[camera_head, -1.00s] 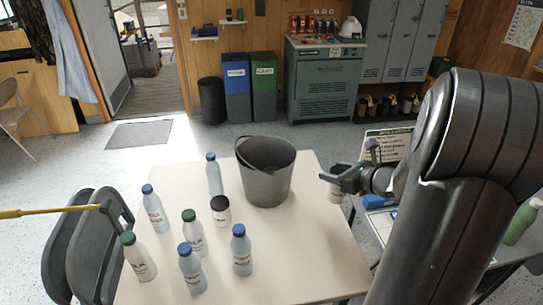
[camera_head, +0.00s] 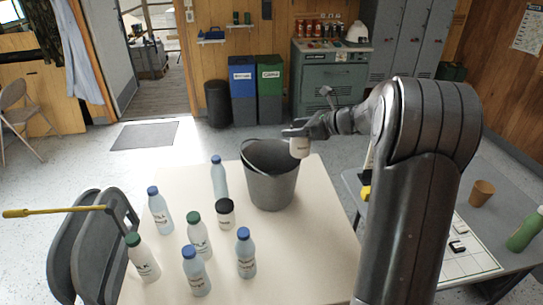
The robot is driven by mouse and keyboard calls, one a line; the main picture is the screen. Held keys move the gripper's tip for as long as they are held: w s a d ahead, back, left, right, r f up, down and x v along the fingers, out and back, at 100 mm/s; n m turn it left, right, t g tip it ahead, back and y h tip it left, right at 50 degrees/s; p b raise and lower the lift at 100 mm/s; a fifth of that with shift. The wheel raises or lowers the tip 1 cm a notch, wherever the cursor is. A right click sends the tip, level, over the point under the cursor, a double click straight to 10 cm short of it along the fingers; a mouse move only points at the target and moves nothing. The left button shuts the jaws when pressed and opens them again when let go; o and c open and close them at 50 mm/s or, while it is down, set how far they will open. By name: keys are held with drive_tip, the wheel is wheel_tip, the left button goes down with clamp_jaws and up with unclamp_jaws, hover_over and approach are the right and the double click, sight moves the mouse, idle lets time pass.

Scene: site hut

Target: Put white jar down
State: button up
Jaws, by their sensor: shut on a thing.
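My gripper (camera_head: 296,133) is shut on a white jar (camera_head: 299,148). It holds the jar up at the right rim of a grey bucket (camera_head: 270,190), which stands on the cream table (camera_head: 300,262). I cannot tell whether the jar is over the bucket's opening or just in front of its rim. The gripper's fingers hide the jar's top. Another white jar with a black lid (camera_head: 225,212) stands on the table, left of the bucket.
Several bottles with blue or green caps, such as one blue-capped bottle (camera_head: 246,252), stand on the table's left half. The table's right front is clear. A second table (camera_head: 470,255) at right holds a brown cup (camera_head: 482,193) and a green bottle (camera_head: 524,230).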

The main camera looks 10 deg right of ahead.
drive_tip(key=w+a+f+n+g+y, duration=0.1)
drive_tip(key=w+a+n+g+y, duration=0.15)
drive_tip(key=w+a, duration=0.6)
wheel_tip(320, 180, down, 15)
drive_tip(key=s+a, duration=0.1)
drive_tip(key=shift+s+a+h, duration=0.2)
drive_tip(key=shift+s+h, duration=0.2)
drive_tip(key=shift+h, duration=0.05)
drive_tip(key=shift+f, duration=0.1)
drive_tip(key=shift+f, duration=0.4)
drive_tip(key=shift+f, duration=0.1)
drive_tip(key=o, duration=0.9)
drive_tip(key=shift+s+f+g, duration=0.1)
drive_tip(key=shift+f+g, duration=0.1)
drive_tip(key=shift+g, duration=0.15)
